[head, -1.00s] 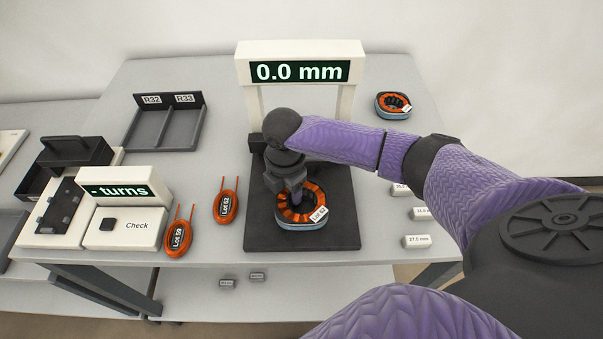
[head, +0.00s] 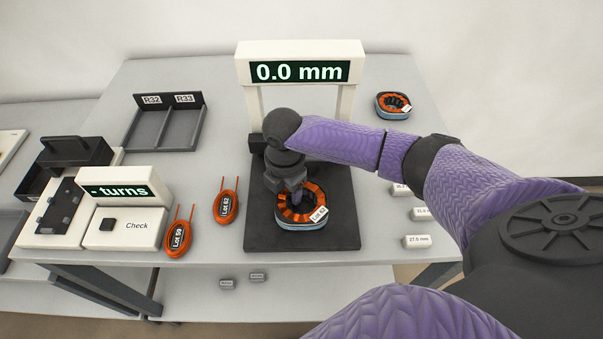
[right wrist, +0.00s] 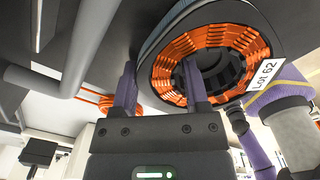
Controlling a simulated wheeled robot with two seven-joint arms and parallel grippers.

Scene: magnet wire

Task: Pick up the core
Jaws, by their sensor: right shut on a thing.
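The core (head: 293,222) is a blue-grey ring wound with orange wire and tagged with a white lot label. It sits on the dark plate (head: 335,235) under the gauge arch. My right gripper (head: 292,196) comes down on its back left side. In the right wrist view the core (right wrist: 235,40) shows its label "Lot 62". My right gripper (right wrist: 158,88) has one finger in the ring's hole and the other outside its rim, shut on the ring wall. Whether the core touches the plate is hard to tell. My left gripper is out of view.
The gauge arch (head: 250,70) reading 0.0 mm stands close behind. A second wound core (head: 380,112) lies at the back right. Orange wire coils (head: 226,206) and a turns counter (head: 125,228) lie left. A divided tray (head: 160,148) is back left; small labelled blocks (head: 417,241) lie right.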

